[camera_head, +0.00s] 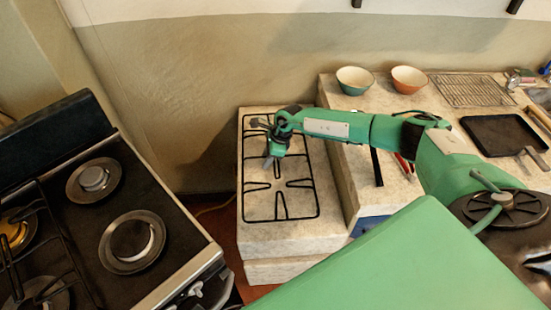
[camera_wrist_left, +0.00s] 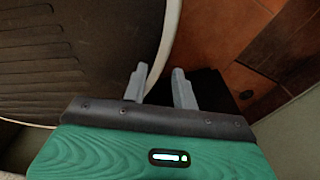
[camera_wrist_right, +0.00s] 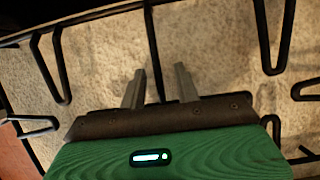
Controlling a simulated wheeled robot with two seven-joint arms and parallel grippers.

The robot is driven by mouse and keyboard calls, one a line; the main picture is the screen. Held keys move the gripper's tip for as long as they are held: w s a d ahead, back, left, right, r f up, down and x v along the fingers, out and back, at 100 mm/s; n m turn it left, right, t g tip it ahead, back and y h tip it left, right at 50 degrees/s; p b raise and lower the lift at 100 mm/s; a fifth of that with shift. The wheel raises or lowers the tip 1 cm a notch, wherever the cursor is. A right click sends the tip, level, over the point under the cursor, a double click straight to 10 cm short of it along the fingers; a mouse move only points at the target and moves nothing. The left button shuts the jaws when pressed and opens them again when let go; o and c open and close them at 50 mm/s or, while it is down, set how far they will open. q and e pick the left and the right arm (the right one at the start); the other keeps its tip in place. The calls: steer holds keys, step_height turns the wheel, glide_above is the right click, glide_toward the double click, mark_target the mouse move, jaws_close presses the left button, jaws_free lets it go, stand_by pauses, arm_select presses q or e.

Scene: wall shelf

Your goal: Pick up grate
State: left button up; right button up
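A black metal grate (camera_head: 314,190) lies flat on the pale stone counter at the centre of the head view. My right gripper (camera_head: 269,163) is over the middle of this grate, pointing down. In the right wrist view, a bar of the grate (camera_wrist_right: 153,45) runs between the two separated fingertips of my right gripper (camera_wrist_right: 159,72). The fingers look open, and I cannot tell whether they touch the bar. My left gripper (camera_wrist_left: 160,70) is open and empty in the left wrist view, and it is outside the head view.
A stove (camera_head: 195,275) with burners and another dark grate (camera_head: 45,250) stands at left. On the counter at right are a teal bowl (camera_head: 355,81), an orange bowl (camera_head: 408,80), a wire rack (camera_head: 470,91) and a black tray (camera_head: 503,135). A wall rises behind.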

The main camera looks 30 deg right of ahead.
steer(key=c, duration=0.7)
steer(key=shift+w+r, duration=0.1)
stand_by(0.9)
